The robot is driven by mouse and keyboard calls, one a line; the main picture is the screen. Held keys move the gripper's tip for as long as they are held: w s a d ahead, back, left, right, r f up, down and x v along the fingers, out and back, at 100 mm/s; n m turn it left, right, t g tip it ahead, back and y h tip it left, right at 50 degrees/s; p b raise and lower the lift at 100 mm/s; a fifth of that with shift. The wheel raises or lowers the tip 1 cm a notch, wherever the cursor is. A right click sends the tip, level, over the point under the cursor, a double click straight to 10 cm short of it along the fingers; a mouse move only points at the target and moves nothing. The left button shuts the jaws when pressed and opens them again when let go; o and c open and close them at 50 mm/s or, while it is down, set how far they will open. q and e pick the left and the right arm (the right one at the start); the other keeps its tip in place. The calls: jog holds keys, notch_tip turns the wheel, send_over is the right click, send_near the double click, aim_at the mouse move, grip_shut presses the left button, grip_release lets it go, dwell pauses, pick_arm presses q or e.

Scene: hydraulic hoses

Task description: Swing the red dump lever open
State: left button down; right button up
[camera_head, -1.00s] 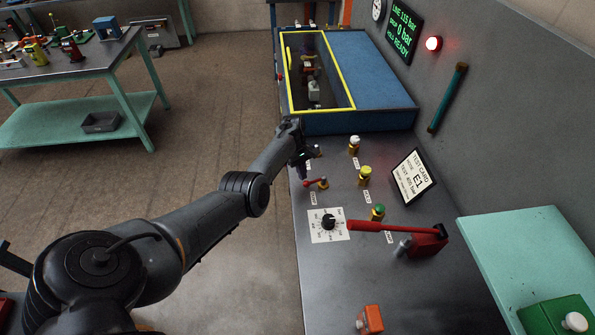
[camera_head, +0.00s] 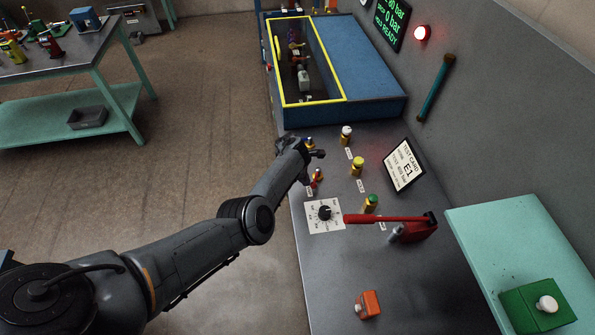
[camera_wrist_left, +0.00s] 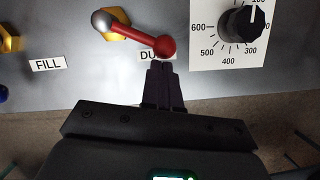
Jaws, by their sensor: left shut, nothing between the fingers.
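The red dump lever (camera_wrist_left: 140,34) runs from a silver-capped pivot on a yellow fitting to a round red knob. In the left wrist view it slants down to the right, and its knob partly covers the "DU…" label. In the head view the lever (camera_head: 317,177) is small, at the bench's left edge. My left gripper (camera_wrist_left: 163,68) is shut and empty, its fingertips right at the knob's lower side; I cannot tell whether they touch. It also shows in the head view (camera_head: 307,174), over the bench edge. My right gripper is out of view.
A dial (camera_head: 325,213) on a white plate lies nearer on the bench, with a long red-handled lever (camera_head: 385,218) beside it. Capped fittings, such as the yellow one (camera_head: 357,167), stand to the right. A yellow-rimmed blue box (camera_head: 375,90) is behind. An orange block (camera_head: 368,304) sits in front.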

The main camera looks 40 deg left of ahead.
aim_at(314, 183)
pick_arm(q)
jog(key=shift+w+d+n, duration=0.1)
jog(key=shift+d+n, duration=0.7)
jog(key=shift+n, duration=0.1)
jog(key=shift+w+d+n+t+y, duration=0.2)
jog(key=shift+d+n+t+y, duration=0.2)
jog(key=shift+d+n, duration=0.45)
jog(key=shift+w+d, duration=0.1)
jog(key=shift+w, duration=0.05)
jog(key=shift+w+d, duration=0.1)
